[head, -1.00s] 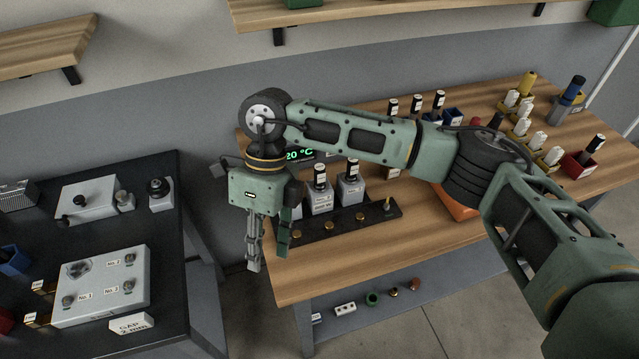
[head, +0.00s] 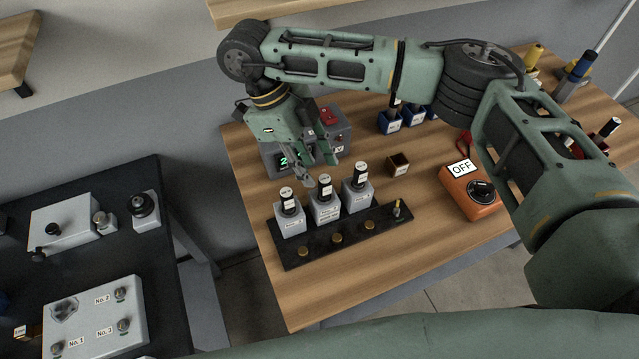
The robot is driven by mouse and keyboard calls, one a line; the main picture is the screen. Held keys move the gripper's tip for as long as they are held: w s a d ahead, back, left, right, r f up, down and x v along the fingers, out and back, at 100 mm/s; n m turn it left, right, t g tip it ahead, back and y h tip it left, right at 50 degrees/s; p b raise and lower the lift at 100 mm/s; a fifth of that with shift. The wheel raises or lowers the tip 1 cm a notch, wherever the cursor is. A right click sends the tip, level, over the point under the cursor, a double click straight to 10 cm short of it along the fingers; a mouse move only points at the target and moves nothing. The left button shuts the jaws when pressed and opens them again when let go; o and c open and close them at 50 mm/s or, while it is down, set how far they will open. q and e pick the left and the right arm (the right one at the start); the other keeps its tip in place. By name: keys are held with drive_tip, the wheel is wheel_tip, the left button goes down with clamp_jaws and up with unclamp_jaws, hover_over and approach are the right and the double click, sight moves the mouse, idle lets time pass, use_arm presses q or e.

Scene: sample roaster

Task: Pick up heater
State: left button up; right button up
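Several candidates show in the head view, but I cannot tell for sure which is the heater. Three grey blocks with black handles stand upright in a black rack (head: 292,254): a left block (head: 291,223), a middle block (head: 325,214) and a right block (head: 357,193). Their labels are too small to read. An orange box (head: 470,192) with a dial and an OFF sign sits to the right. My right gripper (head: 320,172) is open and empty, tilted, just behind and above the blocks. It partly hides a grey display unit (head: 341,128). My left gripper is out of view.
A small brown open box (head: 398,165) stands right of the rack. Blue holders (head: 390,123) with black-handled items stand behind. A dark bench (head: 138,183) with grey devices is at the left, across a gap. The wooden table's (head: 385,262) front is clear.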

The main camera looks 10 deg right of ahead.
sight(323, 187)
drive_tip(key=x, duration=0.1)
drive_tip(key=p+x, duration=0.1)
drive_tip(key=x, duration=0.1)
drive_tip(key=p+x, duration=0.1)
drive_tip(key=x, duration=0.1)
drive_tip(key=shift+s+d+f, duration=0.1)
drive_tip(key=shift+s+d, duration=0.1)
drive_tip(key=shift+s, duration=0.15)
drive_tip(key=shift+d+f, duration=0.1)
drive_tip(key=shift+f, duration=0.35)
drive_tip(key=shift+c, duration=0.4)
drive_tip(key=shift+s, duration=0.1)
drive_tip(key=shift+c, duration=0.9)
clamp_jaws()
drive_tip(key=shift+r, duration=0.1)
